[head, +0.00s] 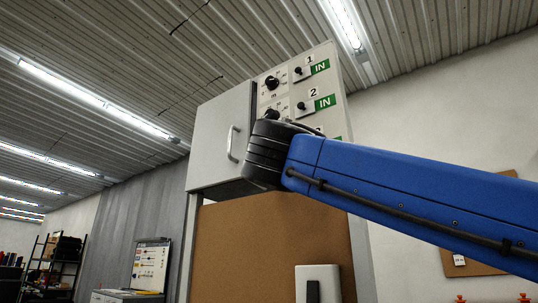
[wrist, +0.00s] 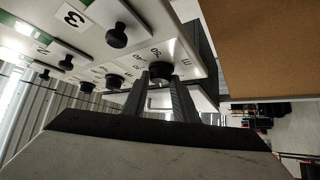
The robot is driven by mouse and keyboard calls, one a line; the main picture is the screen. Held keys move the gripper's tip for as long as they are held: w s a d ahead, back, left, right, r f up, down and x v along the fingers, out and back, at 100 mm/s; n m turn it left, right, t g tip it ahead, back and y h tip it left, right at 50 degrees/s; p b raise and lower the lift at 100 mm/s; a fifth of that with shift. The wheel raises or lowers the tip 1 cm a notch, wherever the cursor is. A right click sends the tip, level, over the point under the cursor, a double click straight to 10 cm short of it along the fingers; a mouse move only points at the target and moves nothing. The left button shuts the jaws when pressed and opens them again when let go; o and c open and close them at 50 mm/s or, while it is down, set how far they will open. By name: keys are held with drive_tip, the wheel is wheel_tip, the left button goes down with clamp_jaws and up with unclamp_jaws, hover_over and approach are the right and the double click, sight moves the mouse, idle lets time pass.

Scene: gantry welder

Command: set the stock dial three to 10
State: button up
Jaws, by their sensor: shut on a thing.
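Stock dial three (wrist: 159,73) is a black round knob on the white panel, beside numbers that are too blurred to read surely. My gripper (wrist: 161,82) is shut on this dial, with one finger on each side of it in the wrist view. The knob's pointer is not clear, so I cannot tell its setting. A black label "3" (wrist: 73,17) marks its row, with a smaller black knob (wrist: 117,37) between. In the head view my arm hides row three; the panel (head: 328,66) shows rows 1 and 2 above it.
Other dials and knobs (wrist: 113,81) sit close beside the held dial. A grey cabinet door with a handle (head: 233,143) is left of the panel. A brown board (head: 275,240) lies below. Shelving (head: 62,255) stands far left.

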drive_tip(key=shift+n+g+y, duration=0.3)
drive_tip(key=shift+n+y, duration=0.1)
drive_tip(key=shift+n, duration=0.3)
drive_tip(key=o, duration=1.1)
drive_tip(key=shift+c, duration=0.2)
drive_tip(key=shift+s, duration=0.1)
drive_tip(key=v, duration=1.7)
drive_tip(key=shift+s, duration=0.1)
